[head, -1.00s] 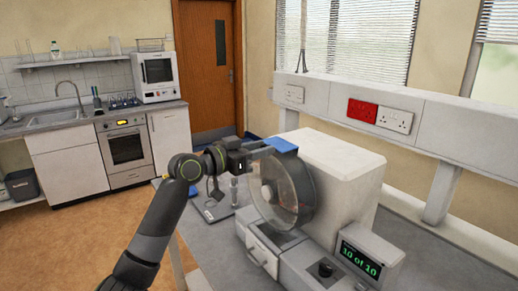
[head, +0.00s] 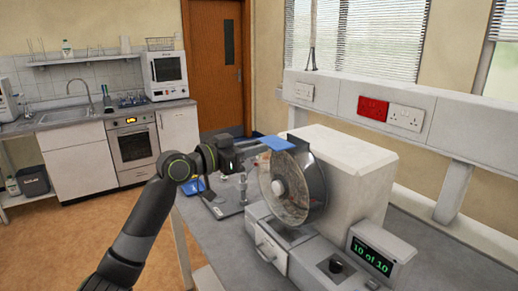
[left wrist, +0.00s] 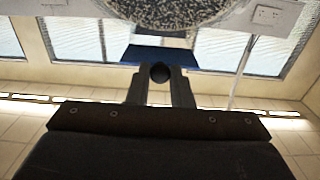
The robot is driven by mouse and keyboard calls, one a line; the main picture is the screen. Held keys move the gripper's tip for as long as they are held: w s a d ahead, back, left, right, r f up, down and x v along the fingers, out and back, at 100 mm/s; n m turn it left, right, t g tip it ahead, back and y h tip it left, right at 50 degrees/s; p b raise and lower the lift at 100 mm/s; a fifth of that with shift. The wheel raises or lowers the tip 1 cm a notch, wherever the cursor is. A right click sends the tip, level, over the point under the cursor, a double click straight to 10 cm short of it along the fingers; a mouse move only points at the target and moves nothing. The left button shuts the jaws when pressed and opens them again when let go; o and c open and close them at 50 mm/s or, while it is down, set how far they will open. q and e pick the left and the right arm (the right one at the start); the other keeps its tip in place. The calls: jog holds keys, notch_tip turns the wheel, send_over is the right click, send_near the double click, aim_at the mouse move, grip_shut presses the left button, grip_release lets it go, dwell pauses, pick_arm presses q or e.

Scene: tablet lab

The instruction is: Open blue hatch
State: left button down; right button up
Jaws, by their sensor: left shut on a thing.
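The white tablet machine (head: 345,180) stands on the bench with a clear-fronted round drum (head: 292,190) facing left. The blue hatch (head: 277,143) is a flat panel at the top of the drum and juts out to the left over its front. My left gripper (head: 250,147) reaches in from the left at the hatch's near end. In the left wrist view, the fingers (left wrist: 160,78) are shut on a dark round knob (left wrist: 160,72), with the blue hatch (left wrist: 160,55) just beyond it and the speckled drum above. The right gripper is not in view.
A display reading "10 of 10" (head: 373,258) and a black knob (head: 336,266) are at the machine's front. A small drawer front (head: 271,248) sits below the drum. A grey device with a blue part (head: 222,203) stands on the bench behind my arm.

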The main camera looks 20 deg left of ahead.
pick_arm(q)
jog(key=c, duration=1.5)
grip_release()
jog(key=shift+s+a, duration=0.1)
jog(key=shift+o, duration=0.8)
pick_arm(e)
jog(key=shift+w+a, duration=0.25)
